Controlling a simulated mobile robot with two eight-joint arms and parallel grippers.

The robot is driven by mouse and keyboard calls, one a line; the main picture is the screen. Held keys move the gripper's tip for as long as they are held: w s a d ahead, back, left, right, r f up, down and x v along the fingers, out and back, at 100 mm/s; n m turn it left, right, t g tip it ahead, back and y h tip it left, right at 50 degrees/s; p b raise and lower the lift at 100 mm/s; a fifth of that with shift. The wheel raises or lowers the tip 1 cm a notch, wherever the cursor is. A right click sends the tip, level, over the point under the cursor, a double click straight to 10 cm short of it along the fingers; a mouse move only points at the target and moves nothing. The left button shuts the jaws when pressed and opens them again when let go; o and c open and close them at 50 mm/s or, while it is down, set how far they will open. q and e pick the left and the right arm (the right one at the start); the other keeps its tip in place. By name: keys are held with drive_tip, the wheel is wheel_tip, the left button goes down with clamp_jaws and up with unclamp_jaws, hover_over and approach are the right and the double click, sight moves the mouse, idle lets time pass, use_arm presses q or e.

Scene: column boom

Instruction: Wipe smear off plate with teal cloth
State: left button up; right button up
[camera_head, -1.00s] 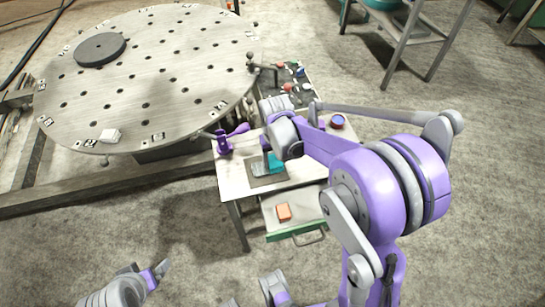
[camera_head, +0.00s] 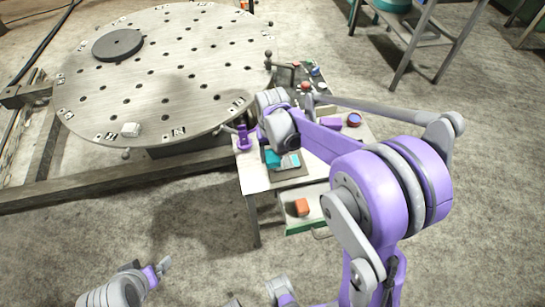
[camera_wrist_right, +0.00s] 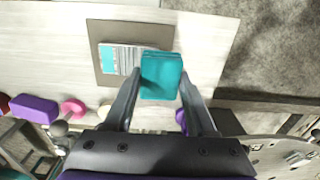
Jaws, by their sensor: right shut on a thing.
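The teal cloth (camera_wrist_right: 161,76) is a folded block between the fingers of my right gripper (camera_wrist_right: 160,84), which is shut on it. In the wrist view it overlaps the right edge of a grey-brown square plate (camera_wrist_right: 148,35). The plate (camera_head: 292,173) lies on the small worktable in the head view, with the cloth (camera_head: 272,158) at its left. A teal and white striped patch (camera_wrist_right: 118,58) shows on the plate; I cannot make out the smear itself. Whether the cloth touches the plate is unclear. My left gripper (camera_head: 160,268) is low at the left, away from the table.
The pale worktable (camera_head: 252,182) stands beside a big round perforated table (camera_head: 165,75). A purple fixture (camera_head: 243,137) and a blue-topped round item (camera_head: 354,119) stand on the worktable. An orange block (camera_head: 301,207) sits in an open drawer below. A stool (camera_head: 412,45) is behind.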

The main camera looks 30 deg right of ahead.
drive_tip(key=shift+d+r, duration=0.1)
drive_tip(key=shift+r, duration=0.5)
wheel_tip(320, 180, up, 2)
drive_tip(key=shift+w+r+p, duration=0.1)
drive_tip(key=shift+r+p, duration=0.05)
drive_tip(key=shift+p, duration=0.75)
drive_tip(key=shift+r+p, duration=0.55)
drive_tip(key=shift+r, duration=0.35)
drive_tip(key=shift+f, duration=0.1)
